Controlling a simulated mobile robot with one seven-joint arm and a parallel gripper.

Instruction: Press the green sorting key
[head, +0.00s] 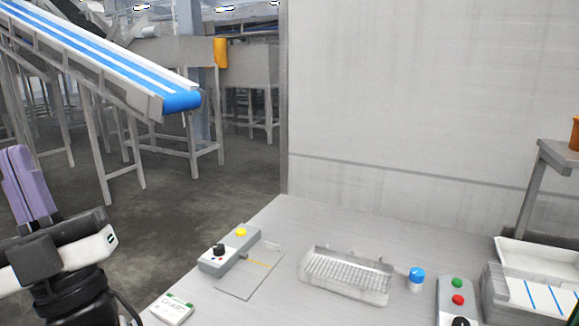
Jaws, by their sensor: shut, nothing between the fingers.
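The green key (457,283) is a small round button at the far end of a grey control box (444,297) at the right front of the steel table. A red button (458,300) sits just below it, and a black knob (461,322) is at the bottom picture edge. My gripper (19,152) is at the far left, with its purple fingers together and pointing up. It is empty, off the table's left side, and far from the green key. The lower part of the control box is cut off.
A blue-capped jar (416,278) stands just left of the control box, and a wire-bottomed tray (347,274) lies farther left. Another box with a yellow button (241,232) and a white-green packet (173,309) are at left. White trays (540,257) crowd the right.

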